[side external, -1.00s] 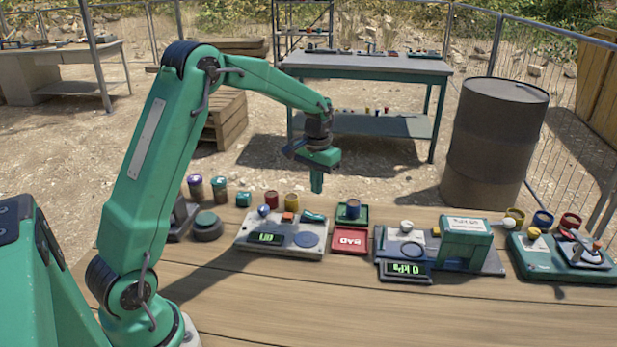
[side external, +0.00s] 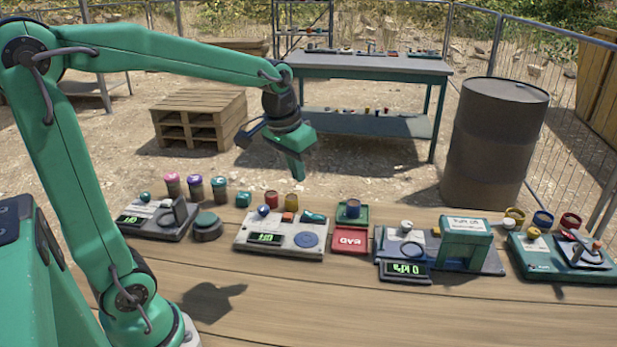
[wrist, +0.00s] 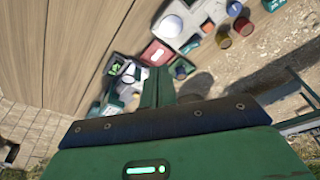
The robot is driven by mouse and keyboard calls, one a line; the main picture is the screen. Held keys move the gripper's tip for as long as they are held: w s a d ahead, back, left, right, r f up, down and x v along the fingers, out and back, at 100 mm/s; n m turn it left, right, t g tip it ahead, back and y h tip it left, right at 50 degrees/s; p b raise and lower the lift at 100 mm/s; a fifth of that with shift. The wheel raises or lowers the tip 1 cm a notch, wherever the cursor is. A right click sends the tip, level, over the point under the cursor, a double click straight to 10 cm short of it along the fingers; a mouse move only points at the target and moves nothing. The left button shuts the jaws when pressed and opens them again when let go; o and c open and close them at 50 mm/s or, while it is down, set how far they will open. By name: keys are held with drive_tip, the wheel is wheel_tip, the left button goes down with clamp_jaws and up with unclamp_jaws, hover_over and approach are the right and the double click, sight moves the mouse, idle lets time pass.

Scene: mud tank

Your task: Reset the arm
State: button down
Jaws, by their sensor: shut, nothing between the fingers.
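My gripper (side external: 295,168) is green and shut, with nothing in it. In the side external view it hangs pointing down, in the air above the back part of the wooden table (side external: 310,310). It is above and behind the white station with a blue round pad (side external: 282,240). In the wrist view its fingers (wrist: 158,88) lie together, and the devices on the table show tilted beyond them. My green arm reaches in from the left, with the elbow high.
A red pad (side external: 350,240), a green-topped press station (side external: 465,240) and a green tray station (side external: 565,258) stand to the right. Several small jars line the back. A grey barrel (side external: 495,140) and a workbench (side external: 365,66) stand behind. The table's front is clear.

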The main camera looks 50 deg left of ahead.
drive_tip(key=s+d+m+t, duration=0.1)
drive_tip(key=s+d, duration=0.4)
drive_tip(key=s, duration=0.8)
drive_tip(key=shift+s+r+t, duration=0.15)
drive_tip(key=shift+s+t, duration=0.25)
drive_tip(key=shift+t, duration=0.5)
